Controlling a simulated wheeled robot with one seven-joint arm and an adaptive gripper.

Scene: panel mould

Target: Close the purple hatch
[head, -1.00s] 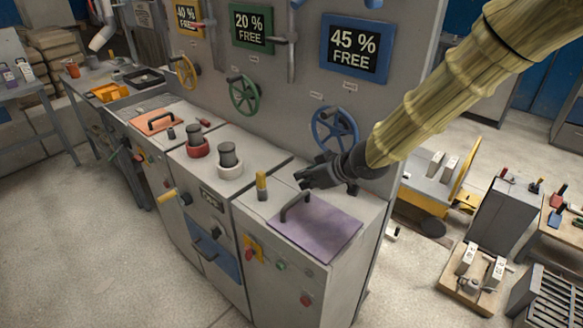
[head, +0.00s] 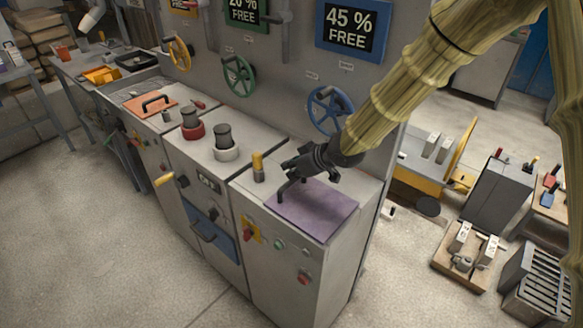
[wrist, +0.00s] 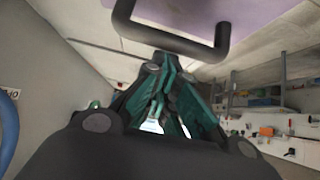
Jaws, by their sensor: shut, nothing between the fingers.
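The purple hatch (head: 318,212) looks flat on top of the right-hand grey cabinet; I cannot tell whether a small gap remains under its edges. Its dark bar handle (head: 281,194) stands up at the hatch's left side and is partly hidden by my gripper. My gripper (head: 287,170) is shut and empty, just above and behind the handle. In the wrist view the shut fingers (wrist: 165,82) point at the handle (wrist: 172,40), with the purple hatch (wrist: 190,12) beyond it. Whether the fingers touch the handle is not clear.
A yellow-topped lever (head: 258,167) stands just left of the handle. The blue handwheel (head: 330,110) is on the wall panel behind my wrist. Red and white knobs and an orange hatch (head: 150,104) lie further left. The floor in front is clear.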

